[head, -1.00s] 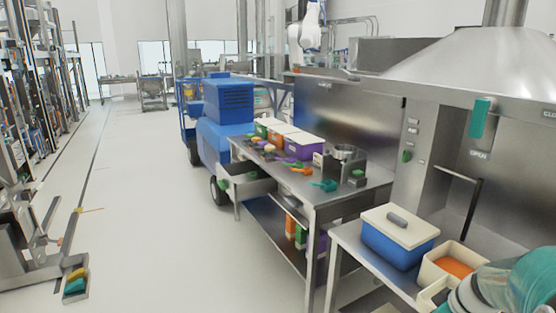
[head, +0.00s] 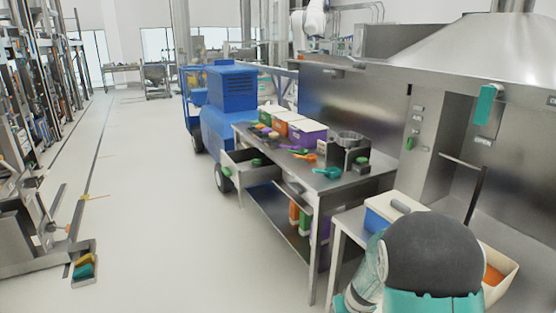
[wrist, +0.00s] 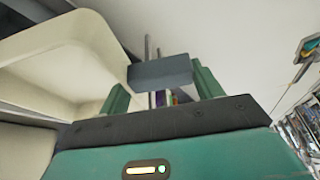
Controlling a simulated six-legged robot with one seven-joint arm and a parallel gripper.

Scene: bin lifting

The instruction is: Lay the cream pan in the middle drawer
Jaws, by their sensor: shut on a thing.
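In the wrist view, my gripper (wrist: 162,75) has its green fingers on either side of a grey block that looks like a handle. The cream pan (wrist: 75,60) fills the upper left there, tilted, beside the grey block. Where the block joins the pan is not clear. In the head view my arm hides the gripper and the held pan. A grey drawer (head: 238,172) stands pulled out under the far end of the steel worktable, with a small green thing inside. I cannot tell whether it is the middle drawer.
The worktable (head: 350,185) holds lidded bins and several coloured utensils. A nearer table holds a blue bin (head: 374,221) with a cream lid and a cream container (head: 507,284) with orange contents, both partly behind my arm. Clear floor (head: 155,220) lies left of the tables.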

